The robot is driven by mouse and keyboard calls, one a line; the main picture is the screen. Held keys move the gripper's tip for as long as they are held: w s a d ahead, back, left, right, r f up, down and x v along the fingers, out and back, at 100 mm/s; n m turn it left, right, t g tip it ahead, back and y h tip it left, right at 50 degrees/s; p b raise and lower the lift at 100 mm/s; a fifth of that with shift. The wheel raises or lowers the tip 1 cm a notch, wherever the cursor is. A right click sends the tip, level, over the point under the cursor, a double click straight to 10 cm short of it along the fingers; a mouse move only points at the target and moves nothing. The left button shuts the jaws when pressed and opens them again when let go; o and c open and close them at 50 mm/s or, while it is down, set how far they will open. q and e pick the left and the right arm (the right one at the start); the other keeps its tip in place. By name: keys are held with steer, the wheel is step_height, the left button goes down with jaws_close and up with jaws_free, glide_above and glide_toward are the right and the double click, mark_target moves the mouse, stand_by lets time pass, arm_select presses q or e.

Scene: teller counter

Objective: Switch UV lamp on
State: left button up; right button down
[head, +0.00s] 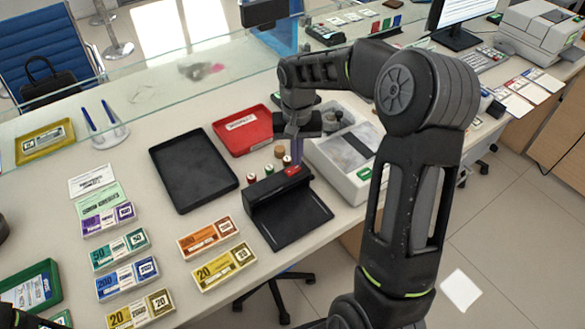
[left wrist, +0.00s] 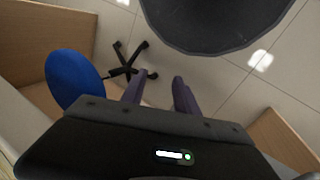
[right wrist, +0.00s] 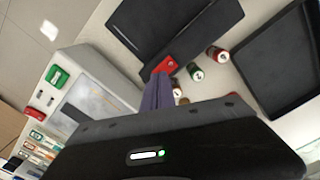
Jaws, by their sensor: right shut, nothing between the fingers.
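The UV lamp (head: 290,212) is a black unit with a raised hood and a flat dark base, standing near the counter's front edge. A red rocker switch (head: 292,171) sits on top of its hood; it also shows in the right wrist view (right wrist: 165,66). My right gripper (head: 297,160) is shut and empty, its purple fingers pointing down right by the switch. I cannot tell whether they touch it. No glow shows at the lamp. My left gripper (left wrist: 158,88) is open and empty above the floor, away from the lamp.
Small stamps or spools (right wrist: 194,71) stand close behind the lamp. A grey-white machine (head: 352,185) is just right of it. A black tray (head: 192,203) and a red tray (head: 263,143) lie to the left and behind. Banknote bundles (head: 223,268) lie at the front left.

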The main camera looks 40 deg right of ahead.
steer(key=shift+f+b, duration=0.7)
steer(key=shift+f, duration=0.25)
stand_by(0.3)
steer(key=shift+r, duration=0.1)
steer(key=shift+r+p, duration=2.55)
steer(key=shift+r, duration=0.9)
